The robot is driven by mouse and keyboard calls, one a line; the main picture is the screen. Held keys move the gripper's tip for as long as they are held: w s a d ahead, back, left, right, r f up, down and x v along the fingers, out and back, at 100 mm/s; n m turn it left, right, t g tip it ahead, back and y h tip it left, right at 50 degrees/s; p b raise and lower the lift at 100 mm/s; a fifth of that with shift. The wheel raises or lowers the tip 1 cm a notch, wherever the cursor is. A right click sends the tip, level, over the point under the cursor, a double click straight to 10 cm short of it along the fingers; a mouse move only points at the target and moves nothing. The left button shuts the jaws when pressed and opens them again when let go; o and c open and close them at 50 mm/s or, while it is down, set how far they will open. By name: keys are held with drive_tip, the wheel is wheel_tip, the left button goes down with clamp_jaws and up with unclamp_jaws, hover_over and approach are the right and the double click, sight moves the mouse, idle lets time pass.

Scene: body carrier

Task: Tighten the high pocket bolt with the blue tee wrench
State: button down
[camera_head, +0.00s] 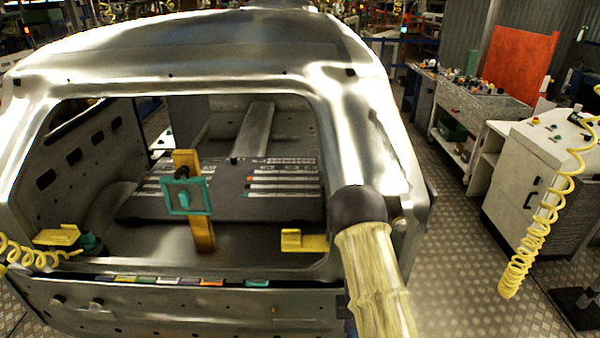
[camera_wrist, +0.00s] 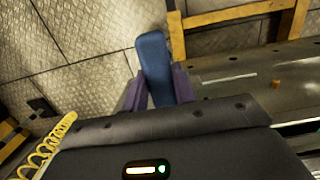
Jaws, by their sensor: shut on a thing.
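In the wrist view my gripper (camera_wrist: 159,82) has its purple fingers shut on a blue bar-shaped piece (camera_wrist: 152,55), which looks like part of the blue tee wrench. The rest of the wrench is hidden or out of frame. The head view does not clearly show my gripper or the wrench; my arm is at the lower right of the car body's opening. A yellow upright post (camera_head: 203,234) stands inside the opening, with a teal square frame (camera_head: 187,211) and a dark knob-like part (camera_head: 182,172) on it. I cannot tell which part is the high pocket bolt.
The metal car body (camera_head: 200,50) surrounds the opening. Yellow blocks stand low at left (camera_head: 57,236) and right (camera_head: 303,241) inside it. Coloured strips line the sill (camera_head: 180,281). A coiled yellow hose (camera_head: 540,220) hangs at right before a white cabinet (camera_head: 550,150). Checkered floor between is clear.

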wheel_tip(320, 180, up, 8)
drive_tip(key=p, duration=0.6)
drive_tip(key=shift+r+p, duration=0.2)
drive_tip(key=shift+p, duration=0.15)
drive_tip(key=shift+f, duration=0.2)
wheel_tip(320, 180, down, 18)
drive_tip(key=b, duration=1.8)
drive_tip(key=shift+r, duration=0.1)
